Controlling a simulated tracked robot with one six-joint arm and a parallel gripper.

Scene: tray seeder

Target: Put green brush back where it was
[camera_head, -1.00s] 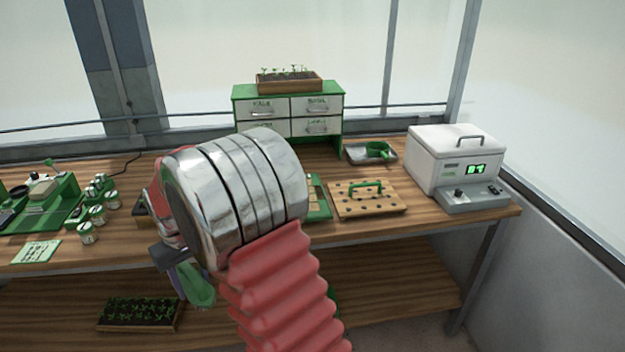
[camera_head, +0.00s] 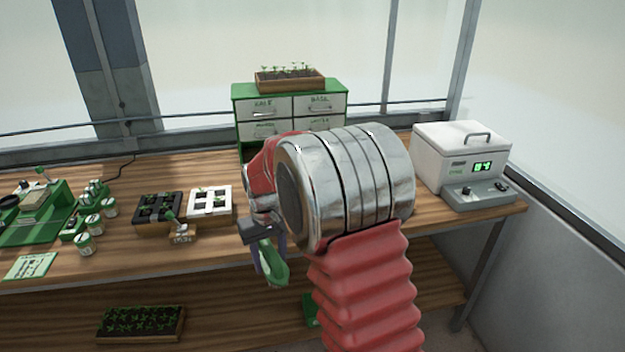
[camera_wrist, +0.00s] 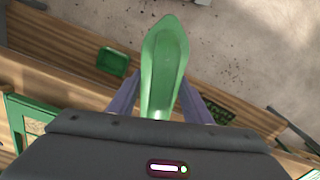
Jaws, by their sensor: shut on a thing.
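My gripper (camera_head: 262,245) is shut on a green, smooth, tapered object, which I take to be the green brush (camera_head: 273,266). It hangs below the jaws in front of the bench's front edge. In the wrist view the brush (camera_wrist: 164,65) sticks out between the two grey-purple fingers, its rounded end pointing away from me. No bristles show; the part between the jaws is hidden. My wrist and red arm cover the middle-right of the bench.
The wooden bench (camera_head: 130,255) holds a black seedling tray (camera_head: 158,207), a white tray (camera_head: 210,202), a green drawer cabinet (camera_head: 290,88) and a white lidded box (camera_head: 462,158). A seedling tray (camera_head: 142,322) and a green bin (camera_wrist: 113,62) sit lower down.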

